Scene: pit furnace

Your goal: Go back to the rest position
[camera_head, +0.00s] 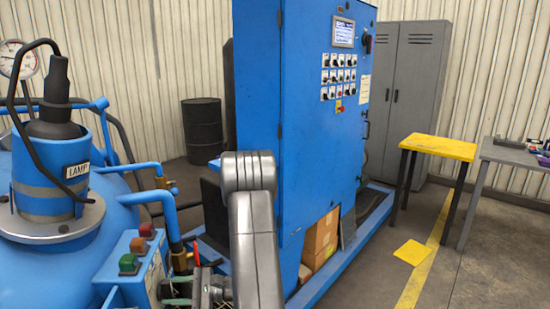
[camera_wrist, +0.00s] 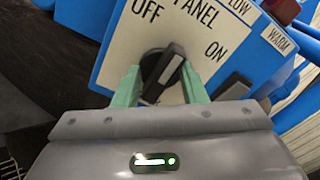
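In the wrist view, my gripper's (camera_wrist: 160,72) two green fingers stand apart, one on each side of a black rotary knob (camera_wrist: 163,74). I cannot tell whether they touch it. The knob sits on a white plate (camera_wrist: 222,28) marked OFF, PANEL and ON, on a blue box (camera_wrist: 85,16). The knob's ridge slants towards the upper right. In the head view, my arm reaches down in front of the blue cabinet. My gripper (camera_head: 178,291) is low beside the small blue control box (camera_head: 118,272), with its fingers small and partly hidden. The knob is not visible there.
Pipes and the blue vessel (camera_head: 50,270) lie left. The tall blue cabinet (camera_head: 290,120) stands close behind my arm. A yellow table (camera_head: 440,147) and grey table (camera_head: 515,155) stand right, beyond open floor.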

